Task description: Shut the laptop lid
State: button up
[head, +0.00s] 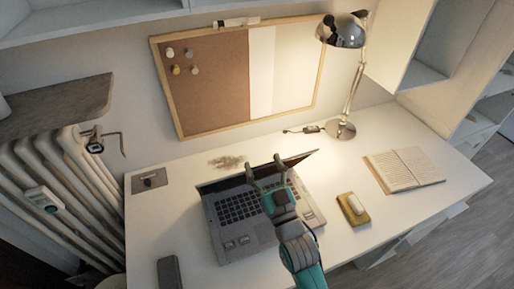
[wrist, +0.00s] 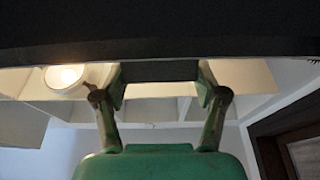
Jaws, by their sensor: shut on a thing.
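The laptop (head: 238,208) stands on the white desk, its keyboard facing up. Its lid (head: 225,182) is raised at the back and shows as a thin, nearly edge-on strip. My gripper (head: 265,167) reaches over the keyboard to the middle of the lid, and its two fingers stand apart there. It is shut on the lid, though the contact itself is hard to see. In the wrist view the fingers (wrist: 160,78) point up toward a broad dark band, which looks like the lid (wrist: 160,30). My arm hides the right part of the keyboard.
A desk lamp (head: 350,90) stands behind the laptop to the right. An open book (head: 403,170) and a yellow pad with a white object (head: 354,207) lie to the right. A dark grey object (head: 169,272) lies at front left. A corkboard (head: 207,85) leans behind.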

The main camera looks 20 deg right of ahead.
jog(key=s+f+t, duration=0.2)
jog(key=s+f, duration=0.5)
jog(key=s, duration=0.1)
jog(key=shift+s+f, duration=0.15)
jog(key=shift+s, duration=0.05)
dwell(0.3)
jog(key=o, duration=1.5)
jog(key=shift+o, duration=1)
jog(key=shift+s, duration=0.1)
jog(key=v, duration=0.7)
jog(key=shift+s+f, duration=0.1)
jog(key=shift+s, duration=0.1)
